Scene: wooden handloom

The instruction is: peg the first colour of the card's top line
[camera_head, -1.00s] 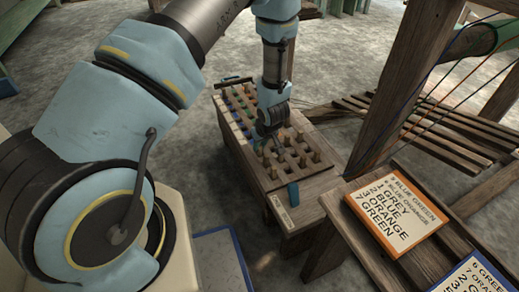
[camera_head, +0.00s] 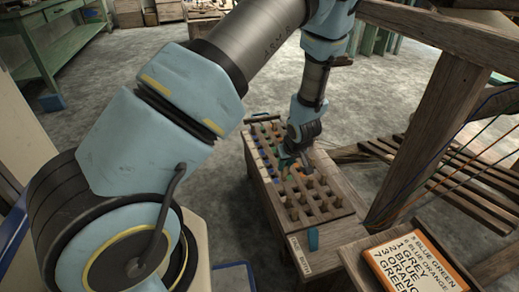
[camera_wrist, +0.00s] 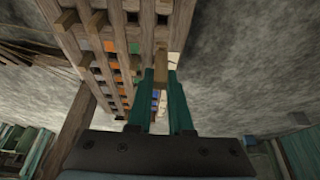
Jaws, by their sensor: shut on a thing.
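A wooden peg board (camera_head: 272,190) stands low on a bench, with rows of holes, upright wooden pegs at its near end and coloured marks at its far end. The wrist view shows the same board (camera_wrist: 125,65) with orange, green and grey squares. My gripper (camera_head: 285,160) is over the board's middle. In the wrist view its teal fingers (camera_wrist: 163,88) are shut on a pale wooden peg (camera_wrist: 161,62). Whether the peg's lower end is in a hole, I cannot tell. An orange-edged card (camera_head: 412,268) lists colour words, partly cut off by the frame; its small top line seems to read BLUE GREEN.
The loom's thick wooden post (camera_head: 432,120) rises right of the board, with slanting threads and slatted treadles (camera_head: 445,165) behind. Grey floor lies open left of the bench.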

